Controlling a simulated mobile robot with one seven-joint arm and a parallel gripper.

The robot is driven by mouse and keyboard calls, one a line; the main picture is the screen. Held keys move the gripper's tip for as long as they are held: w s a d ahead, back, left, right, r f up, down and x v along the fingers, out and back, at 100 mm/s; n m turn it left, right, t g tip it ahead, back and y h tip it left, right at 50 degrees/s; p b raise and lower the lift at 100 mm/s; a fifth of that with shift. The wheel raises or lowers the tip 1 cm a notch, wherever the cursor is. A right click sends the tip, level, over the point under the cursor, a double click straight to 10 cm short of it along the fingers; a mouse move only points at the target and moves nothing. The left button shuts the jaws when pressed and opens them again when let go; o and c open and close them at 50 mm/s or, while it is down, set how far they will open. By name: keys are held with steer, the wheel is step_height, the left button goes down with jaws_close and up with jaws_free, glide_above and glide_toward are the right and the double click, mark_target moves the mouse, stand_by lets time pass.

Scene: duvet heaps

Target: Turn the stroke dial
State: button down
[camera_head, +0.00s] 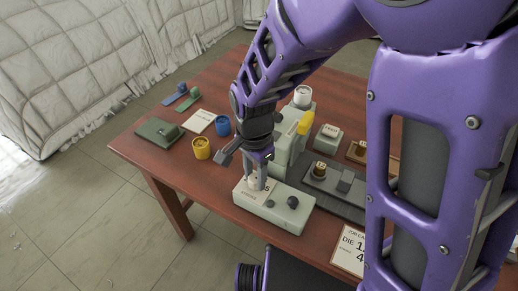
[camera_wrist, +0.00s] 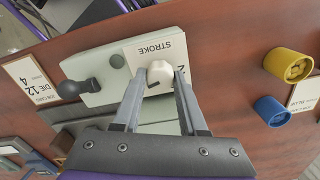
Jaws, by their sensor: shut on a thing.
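The stroke dial (camera_wrist: 160,73) is a small cream knob with a dark mark on its side. It sits on a pale control box (camera_head: 275,212) whose white plate reads "STROKE" in the wrist view. Digits on the plate are partly hidden by a finger. My gripper (camera_head: 257,184) points down over the left part of the box. In the wrist view its two grey fingers (camera_wrist: 158,82) stand on either side of the dial, shut on it. In the head view the dial is mostly hidden by the fingers.
A dark knob (camera_head: 293,202) stands on the same box. A pale green press (camera_head: 290,150) rises behind. Yellow (camera_head: 201,148) and blue (camera_head: 222,126) cups stand left. A "JOB CARD" (camera_head: 350,246) reading "DIE 12" lies at the table's front edge.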

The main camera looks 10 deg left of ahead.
steer(key=shift+n, duration=0.3)
steer(key=n, duration=0.3)
steer(key=shift+n+p, duration=0.4)
steer(key=n, duration=0.5)
steer(key=shift+p, duration=0.4)
steer(key=n+p, duration=0.1)
steer(key=n, duration=0.4)
steer(key=shift+r+n, duration=0.1)
steer(key=shift+n, duration=0.3)
steer(key=shift+n+p, duration=0.9)
steer(key=shift+n, duration=1.3)
steer(key=shift+c, duration=2.2)
jaws_free()
